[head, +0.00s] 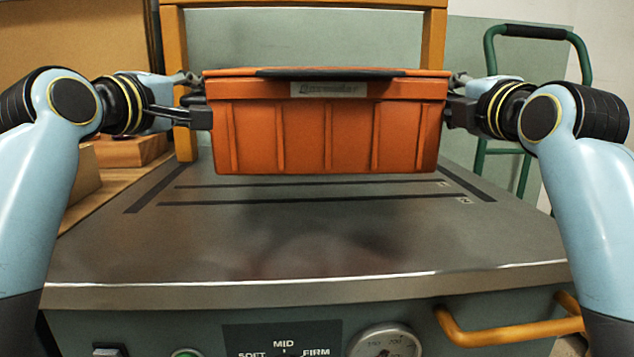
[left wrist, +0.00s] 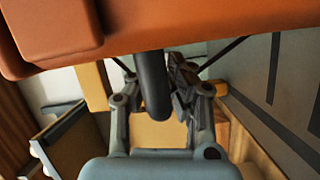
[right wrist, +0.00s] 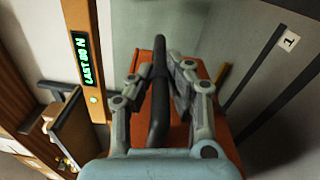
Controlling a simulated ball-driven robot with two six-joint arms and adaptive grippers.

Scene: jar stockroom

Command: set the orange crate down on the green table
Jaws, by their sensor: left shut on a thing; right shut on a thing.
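The orange crate (head: 325,135) hangs level between my two grippers, with a dark lid strip and a label on its near side. It appears to be above the grey metal top (head: 150,245) of a stand with a grey-green front; the exact gap is hard to judge. My left gripper (head: 203,115) is shut on the crate's left handle, a dark bar in the left wrist view (left wrist: 152,85). My right gripper (head: 455,112) is shut on the right handle, seen in the right wrist view (right wrist: 158,95). No other green table is clearly in view.
An orange frame (head: 434,45) rises behind the crate; its post in the right wrist view carries a lit display (right wrist: 84,62). A green hand truck (head: 490,60) stands at back right. A yellow handle (head: 500,332) and a dial (head: 383,343) are on the stand's front.

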